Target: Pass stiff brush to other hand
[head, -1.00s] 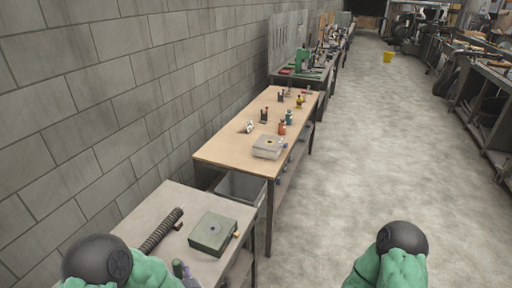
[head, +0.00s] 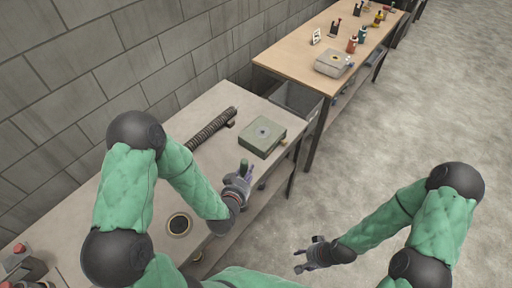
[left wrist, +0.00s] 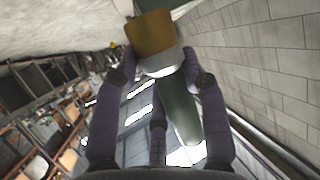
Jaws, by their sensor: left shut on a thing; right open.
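My left gripper (head: 238,187) is shut on the stiff brush, above the near table's right edge. In the head view only the brush's dark green end (head: 244,166) shows above the fingers. In the left wrist view the brush (left wrist: 179,105) lies between the purple-grey fingers (left wrist: 158,75), with a dark green handle, a pale band and a mustard-brown end. My right gripper (head: 308,256) is open and empty over the floor, to the right of and lower in the picture than the left one. The two grippers are well apart.
A dark ridged mesh tube (head: 212,128) lies on the near table (head: 235,98), left of a green-grey box (head: 262,137) with a round opening. A black-centred disc (head: 178,224) lies nearer me. A wooden bench (head: 290,57) stands beyond. The floor at right is clear.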

